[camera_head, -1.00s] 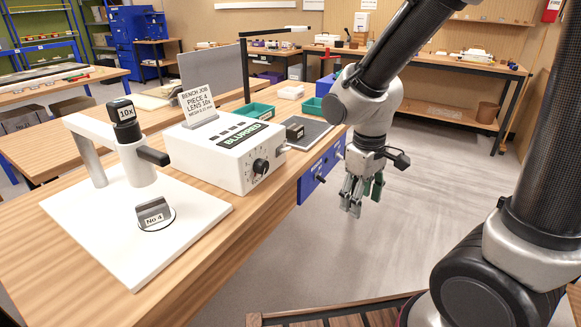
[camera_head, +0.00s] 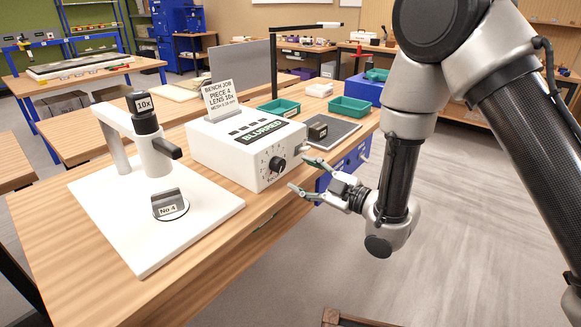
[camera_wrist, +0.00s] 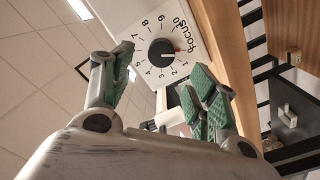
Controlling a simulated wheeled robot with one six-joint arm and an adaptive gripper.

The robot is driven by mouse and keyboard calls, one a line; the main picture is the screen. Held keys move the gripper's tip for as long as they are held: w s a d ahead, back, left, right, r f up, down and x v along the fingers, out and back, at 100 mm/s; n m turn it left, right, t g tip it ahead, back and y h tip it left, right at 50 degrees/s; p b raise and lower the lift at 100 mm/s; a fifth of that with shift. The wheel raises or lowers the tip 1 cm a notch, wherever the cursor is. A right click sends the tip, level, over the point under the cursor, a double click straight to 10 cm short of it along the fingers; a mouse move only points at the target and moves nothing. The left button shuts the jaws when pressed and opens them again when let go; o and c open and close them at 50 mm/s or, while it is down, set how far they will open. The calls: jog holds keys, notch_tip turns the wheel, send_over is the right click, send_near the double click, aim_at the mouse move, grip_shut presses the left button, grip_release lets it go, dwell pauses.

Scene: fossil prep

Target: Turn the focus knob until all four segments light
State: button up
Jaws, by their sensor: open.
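The white focus box (camera_head: 232,163) stands on the wooden bench. Its display (camera_head: 264,131) reads BLURRED, and the several small segments (camera_head: 248,126) beside it look dark. The black focus knob (camera_head: 277,164) is on the front face; the wrist view shows the knob (camera_wrist: 162,53) inside a numbered dial marked FOCUS. I cannot read its exact setting. My gripper (camera_head: 303,172) is open in front of the knob, its green-padded fingers pointing at the box. In the wrist view my gripper (camera_wrist: 156,78) has the knob beyond and between its fingertips, apparently not touching.
A microscope stand (camera_head: 153,140) marked 10x, with a No 4 piece (camera_head: 168,203) on its base, stands left of the box. A sign (camera_head: 219,98) stands on the box. Green trays (camera_head: 350,108) and a dark mat (camera_head: 338,132) lie behind.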

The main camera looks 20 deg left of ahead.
aim_at(281, 166)
jog(key=x, duration=0.7)
jog(key=shift+w+a, duration=0.1)
jog(key=shift+a, duration=0.2)
jog(key=shift+c, duration=0.2)
jog(key=c, duration=1)
